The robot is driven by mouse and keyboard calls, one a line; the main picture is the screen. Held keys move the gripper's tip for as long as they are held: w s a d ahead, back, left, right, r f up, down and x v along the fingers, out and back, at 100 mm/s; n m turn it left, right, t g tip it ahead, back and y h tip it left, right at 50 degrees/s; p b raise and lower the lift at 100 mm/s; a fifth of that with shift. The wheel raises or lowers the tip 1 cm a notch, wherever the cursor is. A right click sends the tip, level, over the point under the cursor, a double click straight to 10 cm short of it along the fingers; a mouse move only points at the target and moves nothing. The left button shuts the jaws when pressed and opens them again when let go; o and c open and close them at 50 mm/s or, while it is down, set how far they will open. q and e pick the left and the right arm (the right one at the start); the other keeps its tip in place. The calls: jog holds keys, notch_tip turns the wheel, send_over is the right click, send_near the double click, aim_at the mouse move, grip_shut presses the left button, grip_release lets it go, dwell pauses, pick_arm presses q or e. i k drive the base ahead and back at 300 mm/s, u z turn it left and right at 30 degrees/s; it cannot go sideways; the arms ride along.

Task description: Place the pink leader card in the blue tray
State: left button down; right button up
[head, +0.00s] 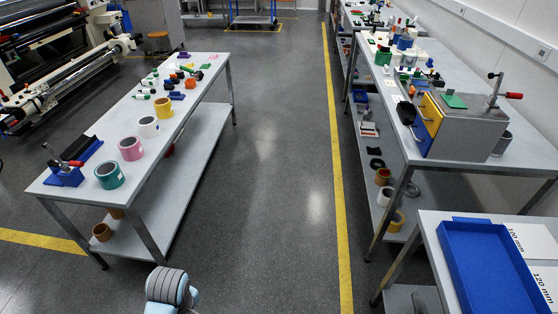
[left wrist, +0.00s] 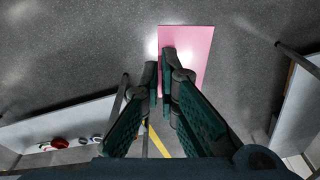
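The pink leader card (left wrist: 193,52) shows in the left wrist view, a flat pink sheet held over the grey floor. My left gripper (left wrist: 162,72) has its two dark green fingers close together at the card's left edge, shut on it. Most of the card extends to the right of the fingertips. The blue tray (head: 484,229) stands in the head view at the lower right, on a pale table, and its visible inside is empty. Neither gripper nor the card shows in the head view; my right gripper is in no view.
White cards marked 100 mm (head: 534,241) and 120 mm (head: 546,279) lie beside the tray. A left bench (head: 118,190) carries tape rolls and small parts. A right bench (head: 417,160) carries a grey and yellow box (head: 466,128). The floor aisle between the benches is clear.

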aim_at(491, 285)
jog(key=i, duration=0.35)
jog(key=z, duration=0.9)
